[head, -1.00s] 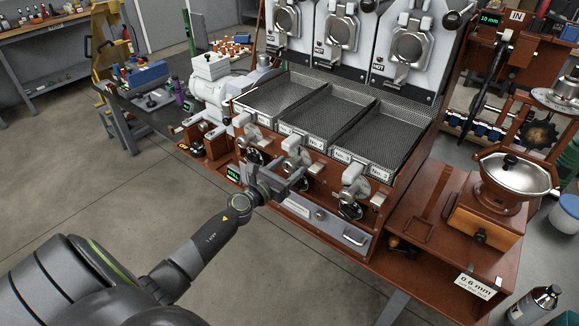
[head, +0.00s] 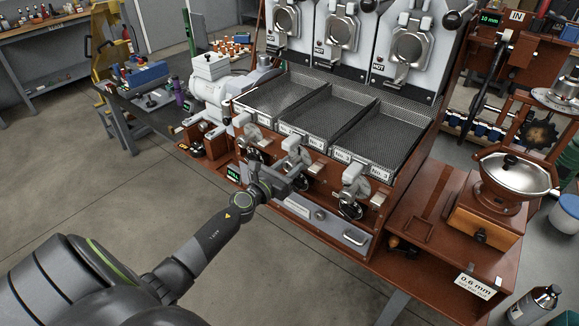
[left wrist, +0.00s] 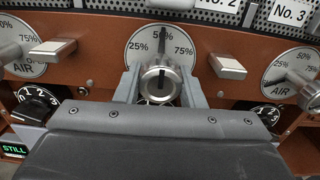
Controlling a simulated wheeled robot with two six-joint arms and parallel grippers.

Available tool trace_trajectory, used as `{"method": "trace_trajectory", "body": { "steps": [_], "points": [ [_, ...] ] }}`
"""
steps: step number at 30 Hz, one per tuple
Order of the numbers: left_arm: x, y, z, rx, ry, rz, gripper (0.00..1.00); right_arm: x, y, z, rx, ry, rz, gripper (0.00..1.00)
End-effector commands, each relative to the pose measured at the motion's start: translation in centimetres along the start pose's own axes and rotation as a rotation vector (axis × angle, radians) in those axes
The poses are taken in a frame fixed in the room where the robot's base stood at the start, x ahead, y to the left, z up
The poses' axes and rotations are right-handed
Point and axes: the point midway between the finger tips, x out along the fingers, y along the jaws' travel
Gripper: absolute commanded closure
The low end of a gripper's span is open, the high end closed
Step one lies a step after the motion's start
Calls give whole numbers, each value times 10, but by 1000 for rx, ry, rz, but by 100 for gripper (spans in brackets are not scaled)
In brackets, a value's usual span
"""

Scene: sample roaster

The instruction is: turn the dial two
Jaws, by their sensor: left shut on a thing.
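The front panel carries a row of black numbered dials, each below a silver lever on a white percent plate. In the head view, my left gripper (head: 285,182) reaches this spot from the left front. My right gripper is not in view.
A left dial (left wrist: 36,103) and a right dial (left wrist: 266,111) flank the gripper closely. Neighbouring levers and metal tabs (left wrist: 228,66) stick out nearby. Mesh trays (head: 330,118) lie above the panel. A grinder (head: 505,185) stands at right. Open floor lies in front.

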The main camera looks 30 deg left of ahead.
Motion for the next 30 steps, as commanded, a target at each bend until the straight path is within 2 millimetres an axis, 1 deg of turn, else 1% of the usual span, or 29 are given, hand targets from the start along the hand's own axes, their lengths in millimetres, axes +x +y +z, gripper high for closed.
{"method": "trace_trajectory", "body": {
  "steps": [5, 11, 30],
  "points": [
    [0, 0, 0, -70, 0, 0, 87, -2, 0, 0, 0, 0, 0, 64],
    [0, 0, 0, -216, 1, 1, 87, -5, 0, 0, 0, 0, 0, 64],
    [0, -2, 1, -823, 1, 1, 87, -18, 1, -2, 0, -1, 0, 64]
  ]
}}
